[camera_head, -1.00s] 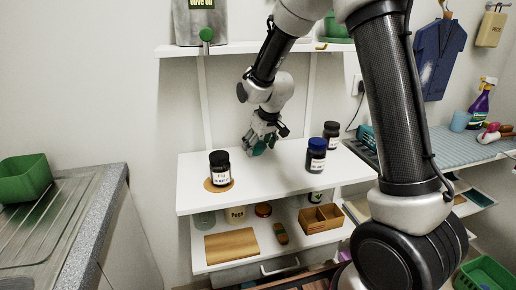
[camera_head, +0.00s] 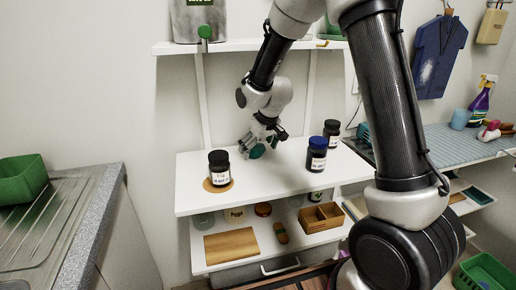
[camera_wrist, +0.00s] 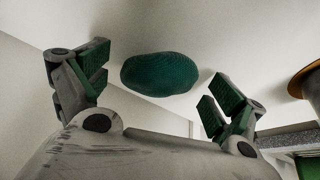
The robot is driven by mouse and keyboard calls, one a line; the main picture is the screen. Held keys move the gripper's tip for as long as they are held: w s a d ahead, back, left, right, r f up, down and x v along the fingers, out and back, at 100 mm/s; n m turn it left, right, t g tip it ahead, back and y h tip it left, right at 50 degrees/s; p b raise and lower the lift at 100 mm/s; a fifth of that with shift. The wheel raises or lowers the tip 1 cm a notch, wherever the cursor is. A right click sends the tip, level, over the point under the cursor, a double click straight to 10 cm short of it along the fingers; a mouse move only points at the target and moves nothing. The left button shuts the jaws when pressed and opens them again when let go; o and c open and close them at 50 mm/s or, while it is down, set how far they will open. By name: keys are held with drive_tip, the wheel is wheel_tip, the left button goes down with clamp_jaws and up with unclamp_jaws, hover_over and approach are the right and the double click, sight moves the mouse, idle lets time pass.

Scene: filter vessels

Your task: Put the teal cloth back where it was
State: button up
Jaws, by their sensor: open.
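The teal cloth (camera_head: 257,151) is a rounded, bunched teal lump on the white shelf top, just below my gripper (camera_head: 262,143). In the wrist view the teal cloth (camera_wrist: 160,74) lies between and beyond the two fingertips of my gripper (camera_wrist: 165,88). The fingers are spread wide and apart from it on both sides, so the gripper is open and empty. In the head view the gripper partly hides the cloth's upper side.
A black-capped jar (camera_head: 219,169) stands on a round cork mat (camera_head: 207,186) to the left. A blue-capped jar (camera_head: 316,155) and another dark jar (camera_head: 331,132) stand to the right. The white shelf top (camera_head: 270,185) is bare in front.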

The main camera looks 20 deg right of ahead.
drive_tip(key=v, duration=1.2)
drive_tip(key=s+d+r+m, duration=0.1)
drive_tip(key=s+d+r, duration=0.3)
drive_tip(key=s, duration=0.2)
drive_tip(key=s+d+r+m, duration=0.1)
drive_tip(key=s+d+r, duration=0.25)
drive_tip(key=s, duration=0.25)
drive_tip(key=s+d+m, duration=0.1)
drive_tip(key=s+d, duration=0.2)
drive_tip(key=s, duration=0.5)
drive_tip(key=s+d+m+h, duration=0.1)
drive_tip(key=s+d, duration=0.2)
drive_tip(key=s, duration=0.6)
